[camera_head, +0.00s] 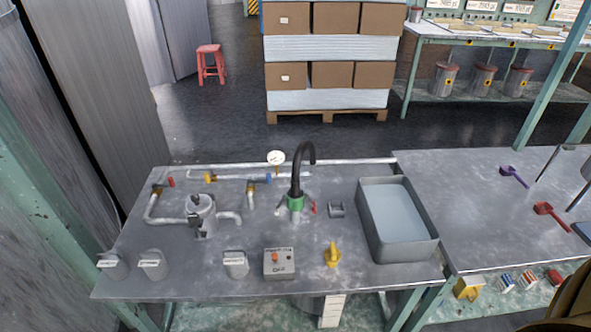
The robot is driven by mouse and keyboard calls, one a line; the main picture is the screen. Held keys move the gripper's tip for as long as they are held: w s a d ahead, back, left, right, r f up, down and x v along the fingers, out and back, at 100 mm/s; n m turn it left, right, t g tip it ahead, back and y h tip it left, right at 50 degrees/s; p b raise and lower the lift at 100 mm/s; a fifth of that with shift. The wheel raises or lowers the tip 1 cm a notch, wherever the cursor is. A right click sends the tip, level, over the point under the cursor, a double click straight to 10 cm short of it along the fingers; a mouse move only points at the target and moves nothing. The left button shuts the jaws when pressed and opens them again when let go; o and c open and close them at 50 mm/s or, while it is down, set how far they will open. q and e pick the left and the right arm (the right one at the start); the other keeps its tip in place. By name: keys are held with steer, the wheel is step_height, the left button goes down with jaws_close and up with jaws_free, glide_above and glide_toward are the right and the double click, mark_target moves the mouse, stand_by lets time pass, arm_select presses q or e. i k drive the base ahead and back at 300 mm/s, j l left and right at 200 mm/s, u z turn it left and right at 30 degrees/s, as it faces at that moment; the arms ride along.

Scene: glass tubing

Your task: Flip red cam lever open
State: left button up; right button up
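A small red lever (313,208) sits on the right side of a green coupling (295,203) on the metal bench. It looks roughly upright, close beside the fitting, but it is too small to tell its exact angle. A black hose (297,170) rises from the coupling and bends over to the right at the top. Neither of my grippers shows in the head view.
A grey basin (365,225) stands right of the coupling, with a small grey bracket (336,210) between. A gauge (276,158) and pipes lie behind. A switch box (279,263), yellow fitting (332,255) and metal pots (152,264) line the front. Bare bench separates them.

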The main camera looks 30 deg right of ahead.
mark_target(313, 204)
steer(key=z, duration=1.05)
steer(key=i+z, duration=0.1)
